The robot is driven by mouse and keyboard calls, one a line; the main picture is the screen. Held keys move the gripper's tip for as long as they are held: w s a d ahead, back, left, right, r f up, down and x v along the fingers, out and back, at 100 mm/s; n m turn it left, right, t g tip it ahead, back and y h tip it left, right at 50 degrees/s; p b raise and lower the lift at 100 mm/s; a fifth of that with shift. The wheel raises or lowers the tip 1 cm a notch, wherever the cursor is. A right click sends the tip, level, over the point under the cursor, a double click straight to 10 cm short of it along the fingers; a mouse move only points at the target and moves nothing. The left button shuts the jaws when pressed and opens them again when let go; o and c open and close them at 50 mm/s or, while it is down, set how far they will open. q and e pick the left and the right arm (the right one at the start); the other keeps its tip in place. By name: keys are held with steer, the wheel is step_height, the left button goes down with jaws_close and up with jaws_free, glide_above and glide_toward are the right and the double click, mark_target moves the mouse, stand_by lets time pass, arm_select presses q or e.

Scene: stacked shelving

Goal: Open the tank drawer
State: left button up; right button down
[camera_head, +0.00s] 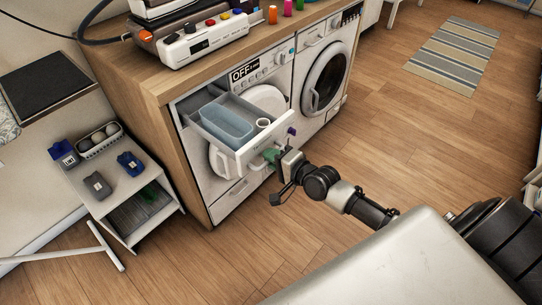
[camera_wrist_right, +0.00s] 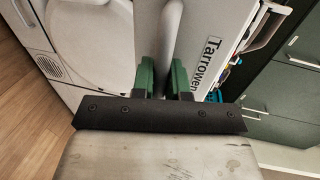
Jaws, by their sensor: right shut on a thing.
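The tank drawer (camera_head: 262,142) sticks out from the top left of the left white machine (camera_head: 233,202) in the head view. Inside it are a bluish bin (camera_head: 226,122) and a small white round cup (camera_head: 263,123). My right gripper (camera_head: 272,156) is at the drawer's front. In the wrist view, the green fingers of my right gripper (camera_wrist_right: 164,76) are shut on a grey-white part of the drawer (camera_wrist_right: 153,40), beside the "Tarrowen" lettering. The exact grip spot is partly hidden by the fingers. My left gripper is not in view.
A second white machine (camera_head: 325,82) with a round door stands to the right. A wooden counter (camera_head: 150,78) above holds a device with knobs (camera_head: 205,40). A small white shelf (camera_head: 108,205) stands at left. The wooden floor in front is mostly clear.

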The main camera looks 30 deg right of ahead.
steer(key=c, duration=1.2)
jaws_free()
steer(key=shift+o, duration=0.2)
steer(key=v, duration=1)
steer(key=shift+s, duration=0.35)
steer(key=shift+d, duration=0.1)
steer(key=s+d+f+n+g+h+p, duration=0.15)
steer(key=s+f, duration=0.25)
steer(key=f, duration=0.5)
steer(key=s+d+f+n+g+h+p, duration=0.1)
steer(key=s+f+n+g+h, duration=0.2)
steer(key=f, duration=0.6)
steer(key=s+d+f+n+g+h+p, duration=0.1)
steer(key=s+d+f+n+g, duration=0.15)
steer(key=s+f, duration=0.45)
steer(key=s+a+f+n+g, duration=0.2)
steer(key=s+a+f+n, duration=0.1)
steer(key=s, duration=0.3)
steer(key=s+a+f+n+g+p, duration=0.1)
steer(key=s+a+f+n+g, duration=0.1)
steer(key=s+f, duration=0.4)
steer(key=s+a+f+n+g+p, duration=0.1)
steer(key=s+a+f+n, duration=0.3)
steer(key=s, duration=0.4)
steer(key=shift+a+f+n+g, duration=0.3)
steer(key=shift+a+f+g, duration=0.15)
steer(key=shift+a+g, duration=0.55)
